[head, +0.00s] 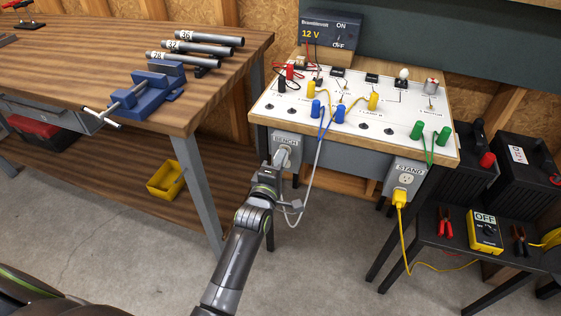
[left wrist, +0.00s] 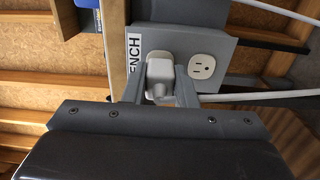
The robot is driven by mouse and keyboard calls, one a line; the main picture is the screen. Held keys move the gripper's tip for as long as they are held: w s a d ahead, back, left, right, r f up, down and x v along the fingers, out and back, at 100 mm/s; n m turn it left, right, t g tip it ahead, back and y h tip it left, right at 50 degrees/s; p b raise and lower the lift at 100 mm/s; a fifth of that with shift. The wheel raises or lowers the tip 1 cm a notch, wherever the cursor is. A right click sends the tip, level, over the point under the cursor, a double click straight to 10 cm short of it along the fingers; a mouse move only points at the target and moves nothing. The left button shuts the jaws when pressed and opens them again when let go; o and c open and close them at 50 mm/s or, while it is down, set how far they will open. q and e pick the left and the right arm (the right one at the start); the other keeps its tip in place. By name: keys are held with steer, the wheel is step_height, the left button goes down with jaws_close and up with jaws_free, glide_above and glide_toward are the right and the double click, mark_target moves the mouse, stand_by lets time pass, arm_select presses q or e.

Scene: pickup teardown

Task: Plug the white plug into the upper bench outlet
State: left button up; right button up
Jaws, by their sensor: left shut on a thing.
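The white plug (left wrist: 160,78) is between the two fingers of my left gripper (left wrist: 167,92), which is shut on it. In the head view my left gripper (head: 271,172) reaches up to the grey BENCH outlet box (head: 289,142) on the panel table's front. The plug (head: 283,156) is at the upper socket, near the label, and hides it. The lower socket (left wrist: 203,68) shows empty in the left wrist view. I cannot tell whether the plug is fully seated. A pale cord (head: 311,180) hangs beside the box. My right gripper is not in view.
A grey STAND outlet (head: 405,175) with a yellow plug (head: 399,197) is to the right. The white panel (head: 350,105) above holds coloured connectors. A wooden workbench (head: 110,55) stands at left and a black battery stand at right. Floor between is clear.

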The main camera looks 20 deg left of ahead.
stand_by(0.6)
arm_select(q)
steer(key=shift+w+b, duration=0.3)
steer(key=shift+w, duration=0.35)
steer(key=o, duration=1.1)
steer(key=shift+c, duration=0.2)
